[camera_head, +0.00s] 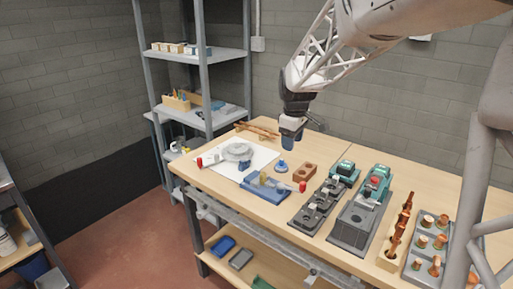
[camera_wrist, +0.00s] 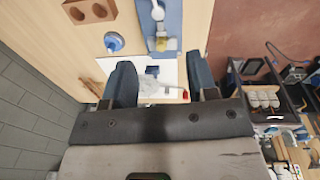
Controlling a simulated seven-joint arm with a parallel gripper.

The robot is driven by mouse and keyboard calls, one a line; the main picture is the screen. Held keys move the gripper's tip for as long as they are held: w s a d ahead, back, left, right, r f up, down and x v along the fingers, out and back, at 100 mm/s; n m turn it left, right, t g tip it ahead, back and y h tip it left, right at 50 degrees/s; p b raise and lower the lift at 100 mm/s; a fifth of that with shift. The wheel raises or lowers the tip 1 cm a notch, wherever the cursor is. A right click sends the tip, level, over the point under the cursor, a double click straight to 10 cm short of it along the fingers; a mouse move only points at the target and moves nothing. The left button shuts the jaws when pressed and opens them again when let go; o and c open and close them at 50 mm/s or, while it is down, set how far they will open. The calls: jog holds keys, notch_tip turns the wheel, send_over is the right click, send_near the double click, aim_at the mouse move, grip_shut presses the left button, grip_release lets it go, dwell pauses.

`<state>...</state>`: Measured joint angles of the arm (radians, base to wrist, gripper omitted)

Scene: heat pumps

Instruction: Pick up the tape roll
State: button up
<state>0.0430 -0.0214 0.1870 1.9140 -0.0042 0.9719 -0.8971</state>
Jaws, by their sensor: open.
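No plain tape ring stands out, and I cannot tell for sure which thing is the tape roll. A small blue round item with a pale raised middle (camera_head: 283,167) sits on the bench; it also shows in the wrist view (camera_wrist: 114,42). A grey disc-shaped thing (camera_head: 238,151) lies on a white sheet (camera_head: 222,170); in the wrist view it is partly hidden behind my fingers. My gripper (camera_head: 291,139) is open and empty, pointing down above the bench. In the wrist view its two dark blue fingers (camera_wrist: 160,78) stand apart over the white sheet.
A blue tool base (camera_head: 262,190) with red and yellow parts lies in front. A brown block with holes (camera_head: 304,172), dark trays with teal machines (camera_head: 357,215), and copper fittings (camera_head: 400,235) fill the right. A shelf rack (camera_head: 205,55) stands behind left. Bare wood surrounds the blue round item.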

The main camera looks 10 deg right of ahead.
jog(key=w+d+f+n, duration=0.1)
jog(key=w+f+n, duration=0.35)
jog(key=w, duration=0.75)
jog(key=n+g, duration=0.1)
jog(key=n, duration=0.1)
send_over(282, 159)
notch_tip(282, 159, down, 10)
jog(key=shift+d+r, duration=0.1)
jog(key=shift+f, duration=1.35)
jog(key=shift+a+f, duration=0.2)
jog(key=shift+f, duration=2.4)
jog(key=shift+c, duration=0.2)
jog(key=c, duration=0.8)
